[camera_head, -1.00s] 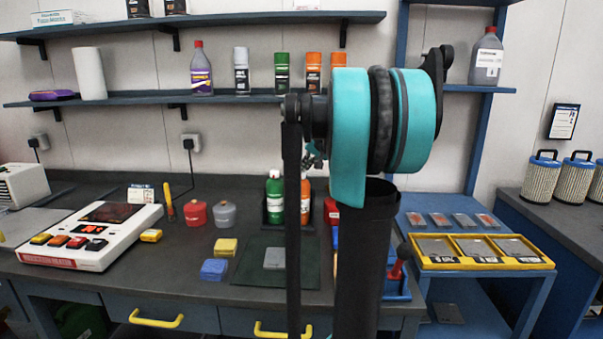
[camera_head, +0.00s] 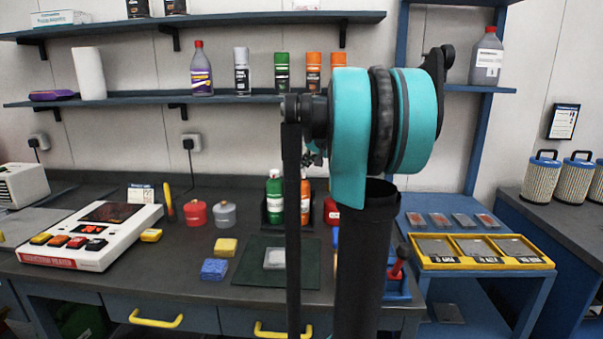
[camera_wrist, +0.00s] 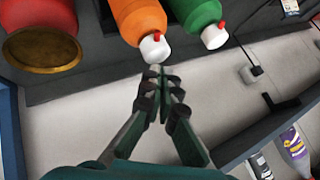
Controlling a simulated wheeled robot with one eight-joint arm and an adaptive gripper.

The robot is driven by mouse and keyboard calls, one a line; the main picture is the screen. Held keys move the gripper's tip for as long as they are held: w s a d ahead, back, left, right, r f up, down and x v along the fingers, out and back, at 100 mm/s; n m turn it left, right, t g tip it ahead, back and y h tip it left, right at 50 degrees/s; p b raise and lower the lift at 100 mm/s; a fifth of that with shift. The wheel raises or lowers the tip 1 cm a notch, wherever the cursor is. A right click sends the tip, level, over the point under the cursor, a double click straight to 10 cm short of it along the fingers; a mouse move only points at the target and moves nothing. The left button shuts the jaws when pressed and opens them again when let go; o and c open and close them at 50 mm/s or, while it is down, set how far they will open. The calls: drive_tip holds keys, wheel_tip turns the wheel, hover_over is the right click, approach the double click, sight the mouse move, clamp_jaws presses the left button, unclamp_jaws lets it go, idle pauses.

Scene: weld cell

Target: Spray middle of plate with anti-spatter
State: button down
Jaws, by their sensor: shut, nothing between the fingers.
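A small grey plate (camera_head: 275,258) lies on a dark green mat (camera_head: 252,280) on the bench. A green bottle (camera_head: 274,197) and an orange bottle (camera_head: 305,202) stand in a dark holder behind the mat, partly hidden by my arm. In the wrist view, the orange bottle (camera_wrist: 137,18) and green bottle (camera_wrist: 195,14) have white nozzles with red tips. My gripper (camera_wrist: 161,73) is shut and empty, its fingertips close to the orange bottle's nozzle; I cannot tell whether they touch. In the head view my gripper is mostly hidden behind my arm.
A red can (camera_wrist: 40,35) stands beside the orange bottle. Yellow (camera_head: 226,247) and blue (camera_head: 214,269) blocks lie left of the mat. A shelf (camera_head: 140,101) with several cans runs above.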

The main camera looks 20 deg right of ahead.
drive_tip(key=shift+r, duration=3)
drive_tip(key=shift+s, duration=0.1)
